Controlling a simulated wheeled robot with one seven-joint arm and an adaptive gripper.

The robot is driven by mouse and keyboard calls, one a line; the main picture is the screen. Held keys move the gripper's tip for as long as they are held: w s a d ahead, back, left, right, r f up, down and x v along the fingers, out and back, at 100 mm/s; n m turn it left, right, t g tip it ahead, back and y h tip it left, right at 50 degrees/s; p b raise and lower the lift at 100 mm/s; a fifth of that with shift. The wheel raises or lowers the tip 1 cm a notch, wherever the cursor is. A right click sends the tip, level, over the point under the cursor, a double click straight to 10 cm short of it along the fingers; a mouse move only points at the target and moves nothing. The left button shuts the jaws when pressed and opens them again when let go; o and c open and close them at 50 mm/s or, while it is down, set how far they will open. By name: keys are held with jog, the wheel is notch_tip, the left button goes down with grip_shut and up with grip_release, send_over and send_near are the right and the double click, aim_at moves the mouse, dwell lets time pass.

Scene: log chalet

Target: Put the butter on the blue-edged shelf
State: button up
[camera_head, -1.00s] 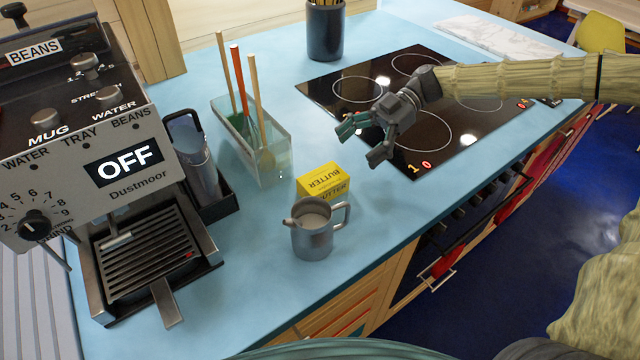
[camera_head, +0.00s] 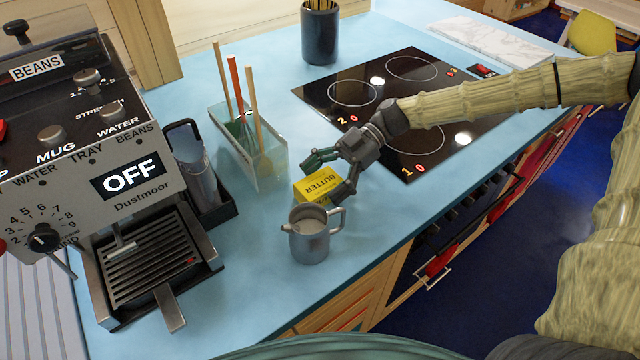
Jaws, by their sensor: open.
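The butter (camera_head: 316,187) is a yellow box with dark lettering. It sits on the light blue counter, just behind the metal jug. My gripper (camera_head: 326,177) is open, with one finger over the far side of the box and the other at its right side. The fingers partly cover the box, and I cannot tell whether they touch it. I see no blue-edged shelf in this view.
A grey metal jug (camera_head: 309,238) stands close in front of the butter. A clear utensil holder (camera_head: 262,160) is behind left, and a coffee machine (camera_head: 130,170) is at left. The black hob (camera_head: 345,100) lies behind my gripper. The counter's front edge runs at lower right.

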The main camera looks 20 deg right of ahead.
jog(key=shift+s+a+f, duration=0.2)
jog(key=shift+a+f, duration=0.05)
jog(key=shift+a, duration=0.2)
jog(key=c, duration=1.3)
jog(key=shift+r, duration=0.1)
